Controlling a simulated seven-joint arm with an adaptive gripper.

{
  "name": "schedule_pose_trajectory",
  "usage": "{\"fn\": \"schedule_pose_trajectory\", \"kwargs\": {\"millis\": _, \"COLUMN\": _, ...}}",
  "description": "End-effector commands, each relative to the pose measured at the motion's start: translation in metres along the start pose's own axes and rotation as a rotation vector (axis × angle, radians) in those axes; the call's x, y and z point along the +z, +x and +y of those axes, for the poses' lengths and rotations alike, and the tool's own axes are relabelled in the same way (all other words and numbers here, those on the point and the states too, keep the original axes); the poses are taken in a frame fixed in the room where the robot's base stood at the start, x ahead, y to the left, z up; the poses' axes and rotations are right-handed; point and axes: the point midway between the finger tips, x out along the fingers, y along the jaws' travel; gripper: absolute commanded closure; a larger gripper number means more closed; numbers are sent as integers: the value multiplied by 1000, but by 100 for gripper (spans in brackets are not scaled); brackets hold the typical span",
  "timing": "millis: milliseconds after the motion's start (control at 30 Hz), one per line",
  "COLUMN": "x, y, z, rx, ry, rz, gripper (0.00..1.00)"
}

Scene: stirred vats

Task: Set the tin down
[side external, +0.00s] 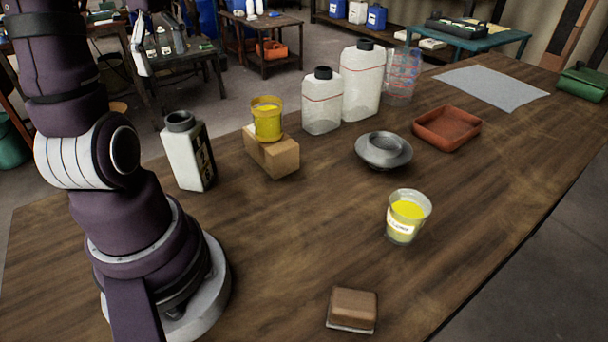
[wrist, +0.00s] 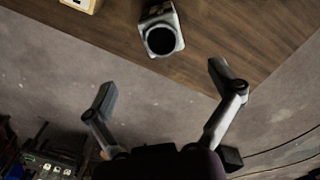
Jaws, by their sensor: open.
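A yellow tin-like pot (side external: 267,120) stands upright on a small cardboard block (side external: 272,155) on the wooden table (side external: 300,225) in the side view. My gripper (wrist: 163,83) is open in the wrist view, with nothing between its fingers. It is over the floor just past the table edge, apart from the yellow pot. A white container with a dark open neck (side external: 187,150) stands near that edge; it also shows ahead of the fingers in the wrist view (wrist: 162,38).
Two white capped jugs (side external: 360,85) and a clear mesh-like container (side external: 401,77) stand at the back. A grey bowl (side external: 383,150), a red tray (side external: 447,128), a clear cup of yellow liquid (side external: 407,217) and a brown block (side external: 352,310) stand apart. The table's front middle is clear.

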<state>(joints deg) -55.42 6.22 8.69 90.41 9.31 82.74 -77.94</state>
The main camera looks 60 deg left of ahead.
Motion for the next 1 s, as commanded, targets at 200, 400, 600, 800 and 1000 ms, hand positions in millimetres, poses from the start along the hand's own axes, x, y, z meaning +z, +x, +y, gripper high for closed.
{"fn": "schedule_pose_trajectory", "kwargs": {"millis": 200, "x": 108, "y": -4, "z": -24, "rx": 214, "ry": 958, "rz": 19, "gripper": 9}}
{"fn": "schedule_pose_trajectory", "kwargs": {"millis": 400, "x": 176, "y": 13, "z": -85, "rx": 477, "ry": 1971, "rz": 158, "gripper": 9}}
{"fn": "schedule_pose_trajectory", "kwargs": {"millis": 600, "x": 187, "y": 22, "z": -103, "rx": 566, "ry": 2268, "rz": 238, "gripper": 9}}
{"fn": "schedule_pose_trajectory", "kwargs": {"millis": 800, "x": 187, "y": 22, "z": -103, "rx": 563, "ry": 2264, "rz": 237, "gripper": 9}}
{"fn": "schedule_pose_trajectory", "kwargs": {"millis": 1000, "x": 187, "y": 22, "z": -103, "rx": 562, "ry": 2262, "rz": 236, "gripper": 9}}
